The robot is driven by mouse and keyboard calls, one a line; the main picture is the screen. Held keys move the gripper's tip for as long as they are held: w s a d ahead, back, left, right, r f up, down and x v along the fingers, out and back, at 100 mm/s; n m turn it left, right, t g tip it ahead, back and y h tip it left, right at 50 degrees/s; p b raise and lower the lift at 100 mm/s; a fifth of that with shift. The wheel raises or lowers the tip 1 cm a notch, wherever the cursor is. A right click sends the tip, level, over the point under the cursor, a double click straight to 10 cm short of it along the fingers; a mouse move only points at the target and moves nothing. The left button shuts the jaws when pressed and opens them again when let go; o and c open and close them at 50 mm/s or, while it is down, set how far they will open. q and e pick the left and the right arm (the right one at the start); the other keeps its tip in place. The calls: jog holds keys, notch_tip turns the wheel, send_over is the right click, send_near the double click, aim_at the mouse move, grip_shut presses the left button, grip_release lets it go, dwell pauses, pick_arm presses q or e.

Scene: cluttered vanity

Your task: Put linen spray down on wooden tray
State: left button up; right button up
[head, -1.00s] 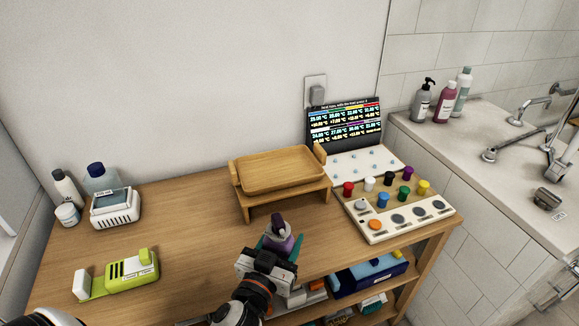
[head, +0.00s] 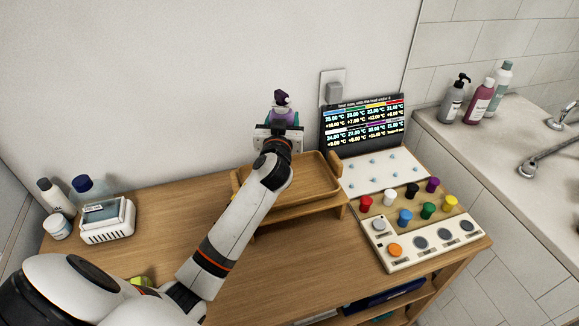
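The linen spray (head: 281,102), a small bottle with a dark purple top, is held upright in my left gripper (head: 282,118). The gripper's fingers are on either side of it, and the gripper body hides its lower part. In the picture the bottle shows above the back edge of the wooden tray (head: 318,174), against the wall. I cannot tell the bottle's exact height over the tray. My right gripper is out of view.
A board with coloured knobs (head: 425,215) and a display screen (head: 365,122) stand close to the tray's right. A white device (head: 107,222) and bottles are at the left. Several bottles (head: 480,103) stand by the sink. The tabletop in front of the stand is clear.

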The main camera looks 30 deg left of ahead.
pick_arm(q)
notch_tip(320, 180, down, 5)
jog(key=shift+s, duration=0.1)
notch_tip(320, 180, down, 3)
jog(key=shift+f+b, duration=0.15)
jog(key=shift+b, duration=0.3)
jog(key=shift+f, duration=0.5)
jog(key=o, duration=0.6)
jog(key=shift+f, duration=0.15)
jog(key=o, duration=0.5)
jog(key=shift+c, duration=0.2)
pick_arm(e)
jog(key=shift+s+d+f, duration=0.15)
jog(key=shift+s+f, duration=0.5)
